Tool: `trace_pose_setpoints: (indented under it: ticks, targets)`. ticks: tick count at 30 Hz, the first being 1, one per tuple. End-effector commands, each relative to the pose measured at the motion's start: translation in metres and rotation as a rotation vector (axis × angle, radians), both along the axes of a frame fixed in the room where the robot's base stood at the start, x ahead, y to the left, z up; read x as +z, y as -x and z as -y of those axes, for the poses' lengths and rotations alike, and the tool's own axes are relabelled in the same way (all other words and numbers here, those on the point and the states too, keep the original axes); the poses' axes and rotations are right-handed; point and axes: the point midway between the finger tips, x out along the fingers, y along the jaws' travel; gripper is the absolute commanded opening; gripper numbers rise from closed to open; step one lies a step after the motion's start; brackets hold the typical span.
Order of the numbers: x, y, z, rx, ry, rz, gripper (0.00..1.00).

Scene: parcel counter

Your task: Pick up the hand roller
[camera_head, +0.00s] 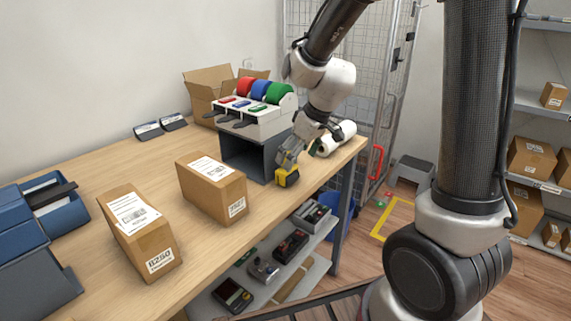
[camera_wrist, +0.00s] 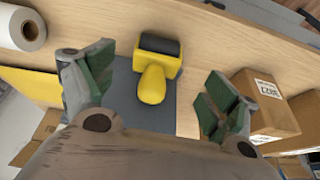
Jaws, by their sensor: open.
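The hand roller (camera_wrist: 153,80) has a yellow body and handle and a dark roller. In the wrist view it lies upper centre, partly over a grey surface, with its handle pointing toward my gripper (camera_wrist: 157,88). The two green-padded fingers are spread wide, one on each side of the handle, with gaps between. In the head view the yellow hand roller (camera_head: 287,178) sits near the counter's front edge, right below my gripper (camera_head: 287,160), which covers part of it. The exact height of the fingers above it is hard to tell.
A tape dispenser (camera_head: 252,122) with red, blue and green rolls stands on a grey open-fronted stand (camera_head: 246,158) beside my gripper. A white roll (camera_head: 338,136) lies behind. Labelled cartons (camera_head: 212,190) stand on the wooden counter (camera_head: 110,178) to the left. Shelves with devices are below.

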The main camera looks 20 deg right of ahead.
Motion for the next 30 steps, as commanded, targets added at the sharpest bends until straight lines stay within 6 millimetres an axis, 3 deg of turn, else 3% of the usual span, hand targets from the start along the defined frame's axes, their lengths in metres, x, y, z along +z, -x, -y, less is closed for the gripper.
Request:
trace_pose_setpoints:
  ticks: [5, 19, 28, 30]
  targets:
    - [-0.008, -0.005, -0.002, 0.04, 0.014, 0.018, 0.88]
    - [-0.061, -0.035, -0.021, 0.04, 0.015, 0.017, 0.88]
    - [-0.067, -0.037, -0.022, 0.039, 0.015, 0.02, 0.88]
    - [-0.067, -0.037, -0.022, 0.039, 0.015, 0.02, 0.77]
